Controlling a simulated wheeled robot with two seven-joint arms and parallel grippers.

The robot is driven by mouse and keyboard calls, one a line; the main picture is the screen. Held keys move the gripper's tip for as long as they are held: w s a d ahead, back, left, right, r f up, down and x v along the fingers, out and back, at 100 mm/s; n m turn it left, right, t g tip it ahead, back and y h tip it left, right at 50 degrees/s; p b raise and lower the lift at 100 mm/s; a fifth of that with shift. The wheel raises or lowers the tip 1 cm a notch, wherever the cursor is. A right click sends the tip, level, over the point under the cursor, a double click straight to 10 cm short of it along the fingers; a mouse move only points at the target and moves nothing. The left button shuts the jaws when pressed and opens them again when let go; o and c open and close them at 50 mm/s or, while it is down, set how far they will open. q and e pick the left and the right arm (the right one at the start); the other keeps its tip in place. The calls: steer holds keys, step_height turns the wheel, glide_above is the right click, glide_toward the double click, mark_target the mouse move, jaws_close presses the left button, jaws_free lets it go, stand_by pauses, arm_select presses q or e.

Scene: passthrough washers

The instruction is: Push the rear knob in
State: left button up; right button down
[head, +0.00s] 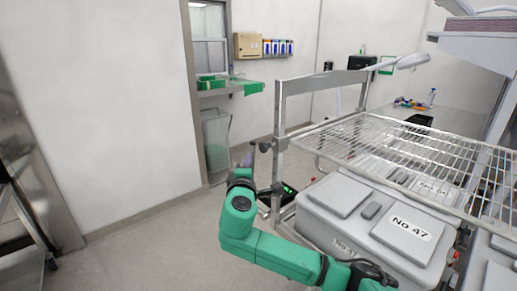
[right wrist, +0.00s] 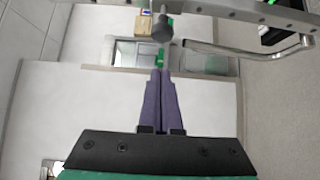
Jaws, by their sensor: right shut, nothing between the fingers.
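A dark round knob (head: 264,147) sticks out on a short stem from the left side of the metal rack's upright. In the right wrist view the knob (right wrist: 161,30) is dark grey and hangs on its stem from a metal bar, just beyond the fingertips. My right gripper (head: 248,152) is beside the knob, to its left in the head view. Its purple fingers (right wrist: 160,73) are shut together and empty. A gap seems to show between fingertips and knob, but I cannot tell its depth. My left gripper is out of view.
The metal rack (head: 281,115) carries a wire shelf (head: 400,150) above grey lidded boxes (head: 345,215). A curved metal handle (right wrist: 250,52) lies right of the knob in the wrist view. Open floor (head: 150,240) lies to the left.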

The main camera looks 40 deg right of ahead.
mark_target(260, 147)
steer(key=d, duration=0.2)
steer(key=w+d+p, duration=0.1)
steer(key=d+p, duration=0.1)
steer(key=d, duration=0.1)
steer(key=shift+w+d, duration=0.35)
